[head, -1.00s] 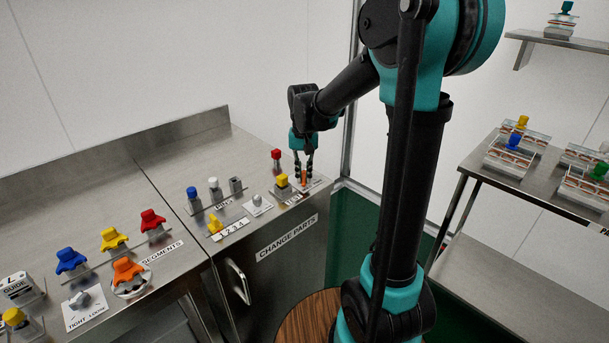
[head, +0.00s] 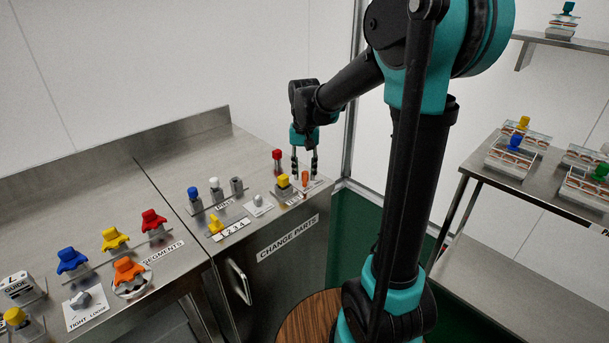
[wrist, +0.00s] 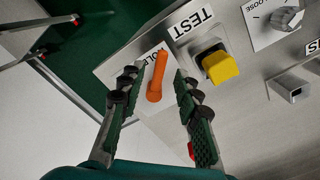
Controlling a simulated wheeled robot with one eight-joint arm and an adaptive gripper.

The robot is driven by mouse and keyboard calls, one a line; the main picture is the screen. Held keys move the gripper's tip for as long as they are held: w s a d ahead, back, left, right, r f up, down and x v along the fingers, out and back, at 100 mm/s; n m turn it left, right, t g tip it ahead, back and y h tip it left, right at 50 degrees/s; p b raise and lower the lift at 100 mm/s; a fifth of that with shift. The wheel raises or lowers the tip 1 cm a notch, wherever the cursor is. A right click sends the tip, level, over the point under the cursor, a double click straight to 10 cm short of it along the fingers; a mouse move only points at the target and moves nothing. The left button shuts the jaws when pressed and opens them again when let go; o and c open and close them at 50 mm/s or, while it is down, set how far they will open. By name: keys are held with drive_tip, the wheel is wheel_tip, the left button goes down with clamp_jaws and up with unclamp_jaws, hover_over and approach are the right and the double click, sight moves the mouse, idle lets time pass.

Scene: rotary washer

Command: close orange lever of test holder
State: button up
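The orange lever (wrist: 157,77) of the test holder stands on a white label plate that is partly covered by my fingers. It also shows in the head view (head: 305,177), at the right end of the steel counter. My gripper (wrist: 153,82) is open, with one finger on each side of the lever and a visible gap to each. In the head view my gripper (head: 304,168) points down just above the lever. A yellow-topped block (wrist: 219,65) sits beside the lever by the TEST label (wrist: 191,24).
A red-topped pin (head: 277,158) stands close behind my gripper. A grey knob (head: 258,198), a yellow piece (head: 215,224) and several pins stand to the left on the counter (head: 190,150). The counter's right edge is close to the lever.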

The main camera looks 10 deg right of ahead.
sight(304, 179)
wheel_tip(304, 179, up, 11)
drive_tip(key=shift+f, duration=0.2)
idle(0.3)
drive_tip(key=s+d+f+n+t, duration=0.1)
drive_tip(key=s+d+f, duration=0.3)
drive_tip(key=s+f, duration=0.5)
drive_tip(key=s+d+f+n+t, duration=0.1)
drive_tip(key=s+d+f+t, duration=0.2)
drive_tip(key=s+f, duration=0.7)
drive_tip(key=shift+d+f, duration=0.65)
drive_tip(key=shift+d, duration=0.2)
